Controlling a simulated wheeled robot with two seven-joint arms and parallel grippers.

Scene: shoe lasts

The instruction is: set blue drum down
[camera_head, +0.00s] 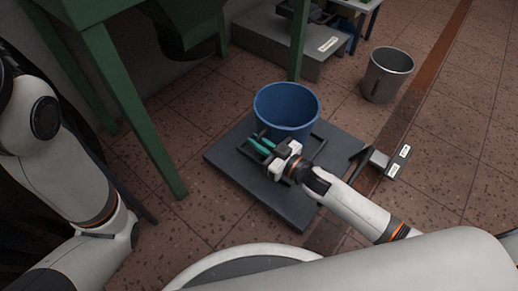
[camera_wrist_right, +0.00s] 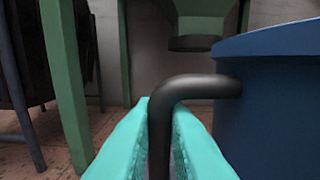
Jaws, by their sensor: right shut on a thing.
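The blue drum (camera_head: 288,118) is an open-topped round tub, upright over a dark flat platform (camera_head: 225,158) in the head view. Whether its base touches the platform is hidden. My right gripper (camera_head: 261,145) is at the drum's near left side, with teal fingers. In the right wrist view, its fingers stand on either side of a black bent handle (camera_wrist_right: 198,86) that joins the drum's blue wall (camera_wrist_right: 268,115). It is shut on that handle. My left arm shows at the left of the head view, but its gripper is not in view.
A green-legged frame (camera_head: 130,95) stands left of the platform. A grey block (camera_head: 262,50) is behind the drum, and a metal bucket (camera_head: 386,75) is at the back right. A small post with a labelled box (camera_head: 398,162) stands at the platform's right. Tiled floor is clear at right.

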